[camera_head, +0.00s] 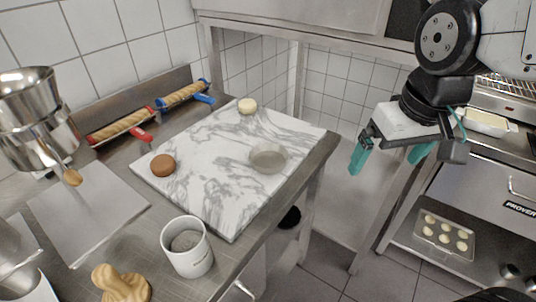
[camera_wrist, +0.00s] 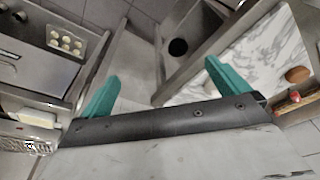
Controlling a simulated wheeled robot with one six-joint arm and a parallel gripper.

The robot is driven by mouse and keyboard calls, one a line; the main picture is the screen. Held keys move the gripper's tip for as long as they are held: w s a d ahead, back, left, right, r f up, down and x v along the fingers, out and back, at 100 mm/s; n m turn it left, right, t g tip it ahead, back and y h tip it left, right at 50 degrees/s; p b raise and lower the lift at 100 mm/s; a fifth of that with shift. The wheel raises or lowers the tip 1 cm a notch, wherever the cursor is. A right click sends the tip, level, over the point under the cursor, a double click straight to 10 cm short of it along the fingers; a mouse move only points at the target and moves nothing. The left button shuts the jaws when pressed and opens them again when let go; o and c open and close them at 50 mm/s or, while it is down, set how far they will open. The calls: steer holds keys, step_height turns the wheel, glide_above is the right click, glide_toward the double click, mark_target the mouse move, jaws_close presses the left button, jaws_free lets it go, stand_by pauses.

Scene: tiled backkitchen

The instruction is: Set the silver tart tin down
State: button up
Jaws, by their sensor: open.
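The silver tart tin (camera_head: 268,158) rests on the right part of the white marble slab (camera_head: 215,205), near the slab's right edge. My gripper (camera_head: 390,158) is open and empty, up in the air to the right of the table and well apart from the tin. In the wrist view my gripper (camera_wrist: 160,85) shows its two teal fingers spread wide, with nothing between them. Part of the marble slab (camera_wrist: 262,60) shows there at the right, but I cannot make out the tin in that view.
On the slab are a brown round piece (camera_head: 163,165) and a pale round piece (camera_head: 247,106). A white cup (camera_head: 187,247) stands at the front of the steel table. Two rolling pins (camera_head: 123,126) lie at the back. An oven (camera_head: 505,195) with a tray of pale rounds (camera_head: 444,236) is at right.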

steer(key=w+a+f+n+t+y, duration=0.1)
steer(key=w+a+f+n, duration=0.2)
steer(key=w+a, duration=0.75)
steer(key=n, duration=0.1)
glide_toward(267, 159)
steer(key=shift+t+y, duration=0.4)
steer(key=x, duration=0.6)
steer(key=shift+s+d+f, duration=0.25)
steer(key=c, duration=0.7)
steer(key=shift+r, duration=0.1)
steer(key=shift+c, duration=0.2)
